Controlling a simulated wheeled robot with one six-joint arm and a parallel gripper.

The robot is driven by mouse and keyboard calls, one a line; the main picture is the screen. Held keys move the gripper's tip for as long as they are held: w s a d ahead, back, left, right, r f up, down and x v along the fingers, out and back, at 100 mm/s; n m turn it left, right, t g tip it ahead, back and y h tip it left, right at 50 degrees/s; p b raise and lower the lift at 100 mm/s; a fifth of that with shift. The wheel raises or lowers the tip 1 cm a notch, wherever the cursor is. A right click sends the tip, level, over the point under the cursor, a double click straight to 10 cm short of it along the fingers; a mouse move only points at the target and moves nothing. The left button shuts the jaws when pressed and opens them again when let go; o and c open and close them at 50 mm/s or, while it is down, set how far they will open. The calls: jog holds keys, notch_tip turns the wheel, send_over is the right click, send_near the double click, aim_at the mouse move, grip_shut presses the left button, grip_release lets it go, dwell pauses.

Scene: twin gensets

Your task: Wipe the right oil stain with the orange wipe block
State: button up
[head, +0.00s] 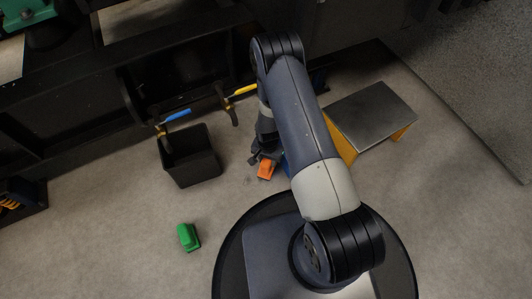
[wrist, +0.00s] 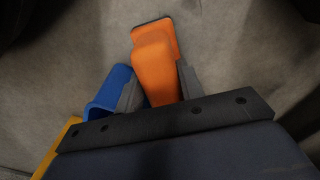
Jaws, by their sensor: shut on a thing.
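The orange wipe block (wrist: 155,70) is between the two grey fingers of my gripper (wrist: 158,88) in the wrist view. My gripper is shut on it, and its far end sticks out past the fingertips above the grey floor. In the head view the orange block (head: 266,169) shows at the end of my arm, right of the black bin. My gripper (head: 262,158) is partly hidden there by my arm. I cannot tell whether the block touches the floor. No oil stain can be made out in either view.
A green block (head: 188,237) lies on the floor at lower left. A black open bin (head: 190,157) stands near the dark frame. Blue (head: 174,115) and yellow (head: 243,89) handles stick out there. A grey-topped yellow stand (head: 370,115) is at right. A blue object (wrist: 108,92) is beside my gripper.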

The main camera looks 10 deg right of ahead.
jog(key=shift+r+p, duration=0.75)
jog(key=shift+r, duration=1)
jog(key=shift+w+d, duration=0.1)
